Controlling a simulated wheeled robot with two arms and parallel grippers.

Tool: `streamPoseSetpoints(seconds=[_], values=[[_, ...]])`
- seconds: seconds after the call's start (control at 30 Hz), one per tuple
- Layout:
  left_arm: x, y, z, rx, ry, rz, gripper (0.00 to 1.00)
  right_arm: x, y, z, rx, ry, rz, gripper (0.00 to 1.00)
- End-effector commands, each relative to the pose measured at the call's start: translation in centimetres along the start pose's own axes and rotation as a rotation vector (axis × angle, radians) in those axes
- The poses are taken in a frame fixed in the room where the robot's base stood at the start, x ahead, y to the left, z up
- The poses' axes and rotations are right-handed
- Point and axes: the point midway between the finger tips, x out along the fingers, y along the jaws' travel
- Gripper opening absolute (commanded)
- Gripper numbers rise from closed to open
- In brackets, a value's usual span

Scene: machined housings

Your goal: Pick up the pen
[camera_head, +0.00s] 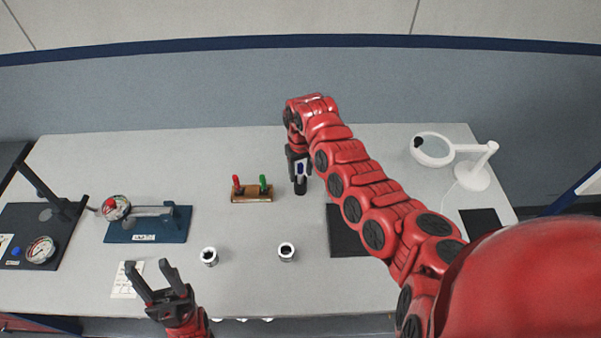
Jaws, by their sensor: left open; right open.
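A small blue-and-white item (301,169), which may be the pen, shows at the jaws of my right gripper (299,175). It stands just above a small black cup (300,188); whether it rests in the cup cannot be told. My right gripper points down over it, jaws open, with the fingers partly hiding it. A wooden stand (252,197) to the left holds an upright red piece (237,181) and a green piece (263,182). My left gripper (148,268) is open and empty at the table's front left, far from the cup.
Two small metal housings (209,256) (286,252) stand near the front. A blue gauge fixture (145,237) and a dark gauge stand (38,250) are at left. A black mat (347,240) lies right of centre. A magnifier lamp (473,172) stands at the back right.

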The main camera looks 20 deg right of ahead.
Motion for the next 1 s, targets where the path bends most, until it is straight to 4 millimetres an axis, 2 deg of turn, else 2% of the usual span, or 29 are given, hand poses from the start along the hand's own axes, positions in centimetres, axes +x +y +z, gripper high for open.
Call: streamPoseSetpoints(seconds=[0.27, 0.57, 1.0], values=[[0.06, 0.0, -0.01, 0.0, 0.0, 0.0, 0.5, 0.36, -0.02, -0.01, 0.0, 0.001, -0.001, 0.54], [0.07, 0.0, -0.02, 0.0, 0.0, 0.0, 0.5, 0.33, -0.03, -0.02, 0.0, 0.001, -0.001, 0.0], [0.01, 0.0, 0.0, 0.0, 0.0, 0.0, 0.5, 0.28, -0.03, -0.03, 0.0, 0.001, -0.001, 0.0]])
